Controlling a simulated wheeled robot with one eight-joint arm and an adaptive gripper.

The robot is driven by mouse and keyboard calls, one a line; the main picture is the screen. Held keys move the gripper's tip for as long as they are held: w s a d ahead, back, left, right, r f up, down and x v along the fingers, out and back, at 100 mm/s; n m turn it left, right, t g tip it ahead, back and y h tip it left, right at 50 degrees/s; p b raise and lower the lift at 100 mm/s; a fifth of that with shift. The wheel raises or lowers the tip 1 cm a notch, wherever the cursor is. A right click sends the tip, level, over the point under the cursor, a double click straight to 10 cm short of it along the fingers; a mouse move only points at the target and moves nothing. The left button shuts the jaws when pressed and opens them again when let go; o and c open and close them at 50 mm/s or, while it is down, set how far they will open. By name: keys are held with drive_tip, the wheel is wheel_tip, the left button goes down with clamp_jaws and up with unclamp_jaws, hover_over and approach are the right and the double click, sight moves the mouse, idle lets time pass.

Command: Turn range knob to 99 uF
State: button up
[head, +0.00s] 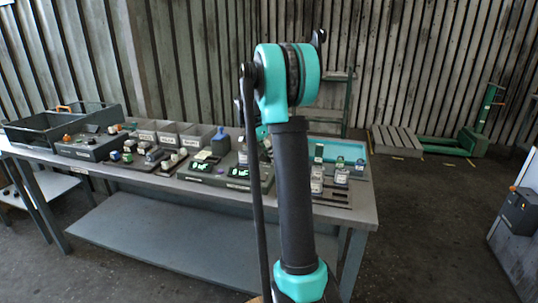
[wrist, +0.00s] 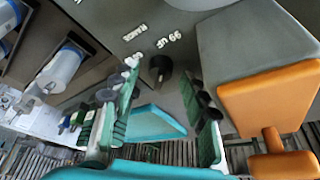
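In the wrist view, a small dark range knob (wrist: 160,68) stands on a grey panel face (wrist: 110,22). Pale lettering beside it, upside down in this view, reads "99 uF" and a word that looks like "RANGE". My gripper (wrist: 160,76) is open, with one green-padded finger on the left and one on the right. The knob shows in the gap between the fingertips, and I see no finger closed on it. Where the knob points is too small to tell. In the head view my arm stands mid-picture and hides the gripper and knob.
A large grey and orange block (wrist: 275,85) is close to the right finger. Clear-and-blue cylinders (wrist: 62,66) lie to the left. The workbench (head: 340,213) carries bins (head: 168,133), a device with lit green displays (head: 238,172) and many small parts. Open floor lies right.

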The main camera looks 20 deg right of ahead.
drive_tip(key=shift+r, duration=0.1)
drive_tip(key=v, duration=1.1)
drive_tip(key=shift+a+r, duration=0.25)
drive_tip(key=shift+r, duration=0.1)
drive_tip(key=shift+s, duration=0.1)
